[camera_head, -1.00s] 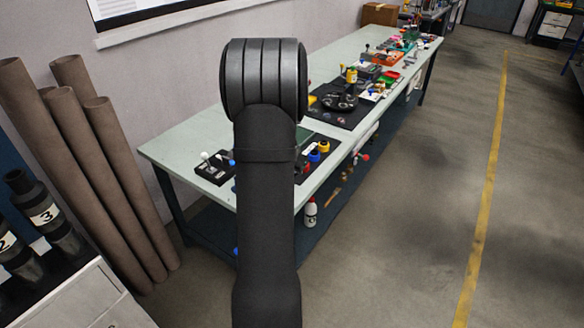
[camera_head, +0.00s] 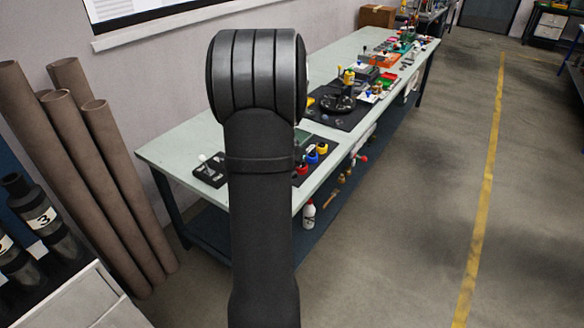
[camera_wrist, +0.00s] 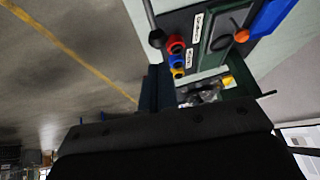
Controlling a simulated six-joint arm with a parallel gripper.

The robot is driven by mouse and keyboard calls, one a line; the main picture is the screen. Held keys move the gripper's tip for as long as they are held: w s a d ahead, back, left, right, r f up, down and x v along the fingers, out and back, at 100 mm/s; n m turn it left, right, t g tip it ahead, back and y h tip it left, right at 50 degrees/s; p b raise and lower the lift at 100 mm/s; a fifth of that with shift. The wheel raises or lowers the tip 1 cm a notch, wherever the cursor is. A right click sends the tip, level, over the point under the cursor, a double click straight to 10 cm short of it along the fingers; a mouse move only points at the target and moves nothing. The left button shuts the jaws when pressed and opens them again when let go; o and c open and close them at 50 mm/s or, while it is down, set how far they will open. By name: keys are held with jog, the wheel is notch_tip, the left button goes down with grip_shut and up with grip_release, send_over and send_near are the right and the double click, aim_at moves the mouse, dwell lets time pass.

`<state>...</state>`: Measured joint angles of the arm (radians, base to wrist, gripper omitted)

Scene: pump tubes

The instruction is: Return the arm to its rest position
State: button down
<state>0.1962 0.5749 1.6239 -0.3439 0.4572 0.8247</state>
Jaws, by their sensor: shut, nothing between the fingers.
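My arm (camera_head: 262,215) rises through the middle of the head view, dark grey with a ribbed, rounded joint (camera_head: 258,75) at its top. It hides part of the workbench behind it. My gripper's fingers cannot be made out in either view. In the wrist view a broad dark part of my own body (camera_wrist: 180,150) fills the bottom. Above it are part of a bench panel with red and blue knobs (camera_wrist: 177,52), an orange knob (camera_wrist: 241,36) and a blue block (camera_wrist: 272,16).
A long pale workbench (camera_head: 160,152) with many small items runs along the wall. Black numbered tubes (camera_head: 42,220) stand at the left, before tall brown tubes (camera_head: 128,180). A white bottle (camera_head: 308,214) stands on the lower shelf. The floor (camera_head: 400,230) at right is clear.

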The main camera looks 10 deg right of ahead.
jog(key=v, duration=0.8)
jog(key=shift+d+r, duration=0.2)
jog(key=shift+r, duration=0.2)
jog(key=shift+w+f, duration=0.1)
jog(key=shift+w, duration=0.1)
jog(key=x, duration=1.3)
jog(key=shift+s+a+f, duration=0.25)
jog(key=shift+a+f, duration=0.1)
jog(key=shift+f, duration=0.1)
jog(key=c, duration=2.2)
grip_release()
